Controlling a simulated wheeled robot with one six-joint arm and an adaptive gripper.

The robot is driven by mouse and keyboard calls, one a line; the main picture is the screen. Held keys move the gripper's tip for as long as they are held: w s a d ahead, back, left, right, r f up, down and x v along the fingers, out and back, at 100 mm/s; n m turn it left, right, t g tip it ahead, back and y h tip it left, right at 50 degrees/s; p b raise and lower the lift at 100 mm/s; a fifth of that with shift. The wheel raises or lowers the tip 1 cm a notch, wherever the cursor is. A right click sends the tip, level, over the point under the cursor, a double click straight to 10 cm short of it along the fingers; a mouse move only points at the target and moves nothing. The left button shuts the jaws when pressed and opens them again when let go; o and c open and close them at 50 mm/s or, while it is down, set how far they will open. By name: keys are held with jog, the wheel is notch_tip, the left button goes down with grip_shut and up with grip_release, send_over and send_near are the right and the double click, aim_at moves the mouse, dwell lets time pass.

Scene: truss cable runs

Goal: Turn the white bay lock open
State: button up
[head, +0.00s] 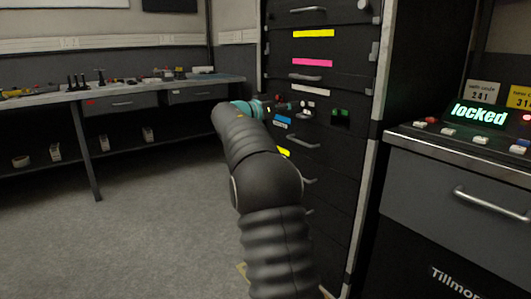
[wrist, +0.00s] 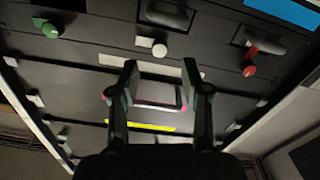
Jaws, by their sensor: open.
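The white bay lock (wrist: 159,50) shows in the wrist view as a small round white knob on the dark rack front, below a dark recessed handle. My gripper (wrist: 160,82) is open, its two dark fingers apart and pointing at the rack. The white knob lies beyond the fingertips, between their lines in the picture, and I see no contact. A green knob (wrist: 50,30) is at the left and a red knob (wrist: 249,70) at the right. In the head view my gripper (head: 279,105) is at the rack front, and my arm partly hides that area.
The dark rack (head: 318,45) has drawers with yellow (head: 314,33), pink (head: 312,63) and white (head: 310,91) strips. A grey cabinet (head: 450,190) at the right bears a lit "locked" display (head: 480,115). A workbench (head: 120,95) stands back left. The floor (head: 130,220) at left is clear.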

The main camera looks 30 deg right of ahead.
jog(key=s+a, duration=0.1)
jog(key=a, duration=0.8)
jog(key=s+a+f+n+t+y+p, duration=0.1)
jog(key=s+a+f+n+y, duration=0.1)
jog(key=s, duration=0.6)
jog(key=s+a+f+n+t+y+p, duration=0.1)
jog(key=s+a+f+n+y+p, duration=0.1)
jog(key=s+a+n+y, duration=0.3)
jog(key=s+a+f+y, duration=0.1)
jog(key=s+a, duration=0.2)
jog(key=s, duration=0.1)
jog(key=shift+n, duration=0.3)
jog(key=s+a+f+n+y, duration=0.5)
jog(key=a+f, duration=0.2)
jog(key=f, duration=0.3)
jog(key=s+a+f+t+y+p, duration=0.1)
jog(key=s+a+y, duration=0.1)
jog(key=s+a, duration=0.3)
jog(key=s+a+f+n+t+y+p, duration=0.1)
jog(key=s+a, duration=0.5)
jog(key=s, duration=0.6)
jog(key=shift+s+a+f+n+y, duration=0.2)
jog(key=shift+a+f+n+y, duration=0.1)
jog(key=shift+f+y, duration=0.6)
